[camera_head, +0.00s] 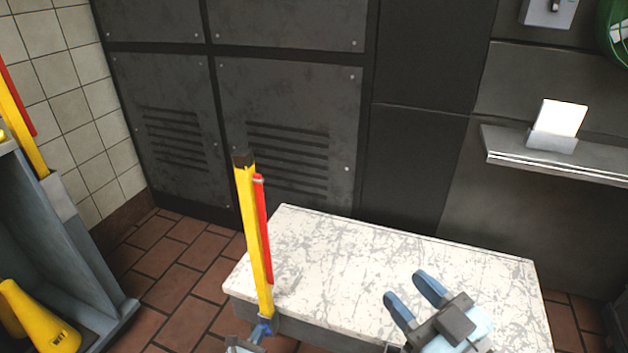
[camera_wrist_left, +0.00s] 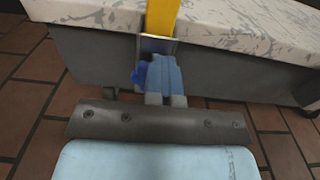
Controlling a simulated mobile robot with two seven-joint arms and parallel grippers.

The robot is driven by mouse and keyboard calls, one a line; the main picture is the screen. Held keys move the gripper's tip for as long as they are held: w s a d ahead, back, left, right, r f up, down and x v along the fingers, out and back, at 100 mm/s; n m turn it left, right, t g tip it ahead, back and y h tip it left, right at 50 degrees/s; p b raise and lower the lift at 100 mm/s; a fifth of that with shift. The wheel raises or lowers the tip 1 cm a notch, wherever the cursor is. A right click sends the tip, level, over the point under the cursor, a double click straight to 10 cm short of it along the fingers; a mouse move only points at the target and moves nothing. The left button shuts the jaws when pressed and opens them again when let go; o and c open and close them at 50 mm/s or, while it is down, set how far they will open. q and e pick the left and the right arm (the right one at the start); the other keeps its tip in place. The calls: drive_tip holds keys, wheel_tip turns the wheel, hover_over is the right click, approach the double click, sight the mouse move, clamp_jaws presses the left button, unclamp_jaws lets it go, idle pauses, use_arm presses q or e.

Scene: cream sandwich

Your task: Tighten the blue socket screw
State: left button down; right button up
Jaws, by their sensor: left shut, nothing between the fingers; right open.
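The blue socket screw (camera_wrist_left: 140,74) shows in the left wrist view as a small saturated-blue knob. It sits by the metal socket (camera_wrist_left: 157,46) on the table's side, at the foot of a yellow post (camera_wrist_left: 163,17). My left gripper (camera_wrist_left: 164,60) is shut and empty, its light-blue fingers in front of the socket and just right of the screw. I cannot tell whether they touch it. In the head view, blue shows at the foot of the yellow post (camera_head: 253,235), where screw and fingertips are hard to separate. My right gripper (camera_head: 403,287) is open and empty over the tabletop.
The white, scuffed table (camera_head: 350,250) is otherwise bare. A red bar (camera_head: 263,228) is fixed along the post. A grey cabinet (camera_head: 75,250) with a yellow wet-floor sign (camera_head: 40,318) stands at the left. Dark lockers (camera_head: 290,110) and a metal shelf (camera_head: 560,162) line the back.

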use_arm(q)
drive_tip(key=shift+w+d+r, duration=0.2)
drive_tip(key=shift+d+r, duration=0.25)
drive_tip(key=shift+d, duration=0.05)
drive_tip(key=shift+w+d+r, duration=0.2)
drive_tip(key=shift+d+r, duration=0.2)
drive_tip(key=shift+d, duration=0.1)
drive_tip(key=p+v, duration=0.1)
drive_tip(key=v, duration=0.5)
drive_tip(key=shift+a+f, duration=0.25)
drive_tip(key=shift+s+p, duration=0.15)
drive_tip(key=shift+p, duration=0.15)
